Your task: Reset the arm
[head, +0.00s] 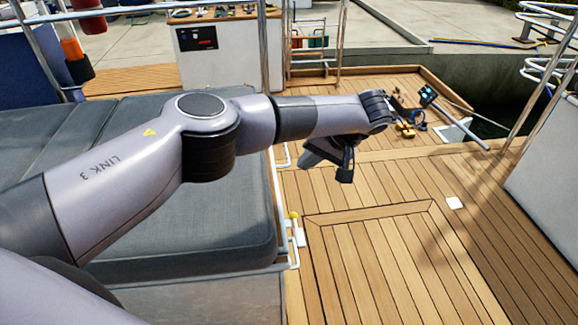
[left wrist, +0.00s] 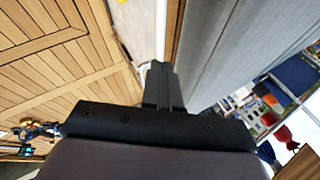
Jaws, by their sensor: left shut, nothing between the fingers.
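My left arm reaches in from the left over the grey cushioned bench (head: 215,225) and bends at the wrist above the teak deck (head: 385,250). My left gripper (head: 345,176) hangs downward past the bench's right edge, above the deck. In the left wrist view its two dark fingers (left wrist: 162,88) are together, with nothing between them. My right gripper is in neither view.
A white rail with a yellow knob (head: 294,215) runs along the bench's edge. Metal posts (head: 262,45) rise behind the arm. Several small items (head: 405,122) and a dark-headed pole (head: 428,95) are at the deck's far end. The middle deck is mostly clear.

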